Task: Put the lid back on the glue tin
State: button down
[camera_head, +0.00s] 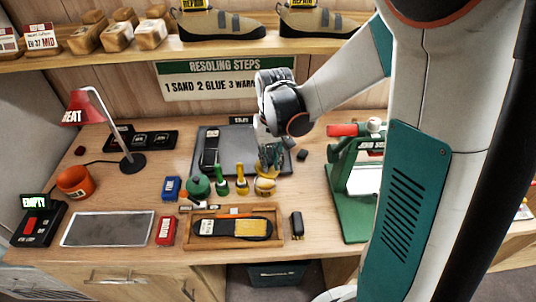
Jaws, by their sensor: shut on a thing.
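A small yellow tin with a pale label (265,187), which looks like the glue tin, stands on the bench at the front edge of a dark grey mat (232,147). My gripper (270,165) points down directly above the tin. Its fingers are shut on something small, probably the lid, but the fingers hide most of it. I cannot tell whether the held thing touches the tin's rim.
Left of the tin stand a yellow bottle (242,184), a green bottle (222,188) and a round green container (198,188). A wooden tray (190,243) with a sole lies in front. A green press (345,212) stands at right. A lamp (131,162) stands at left.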

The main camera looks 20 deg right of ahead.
aim_at(270, 168)
jog(key=shift+f+b, duration=2.1)
jog(key=shift+f, duration=0.85)
jog(key=shift+a+r, duration=0.45)
jog(key=shift+f, duration=0.2)
dwell(0.5)
dwell(0.3)
jog(key=c, duration=1.4)
grip_release()
jog(key=o, duration=0.5)
jog(key=shift+c, duration=0.2)
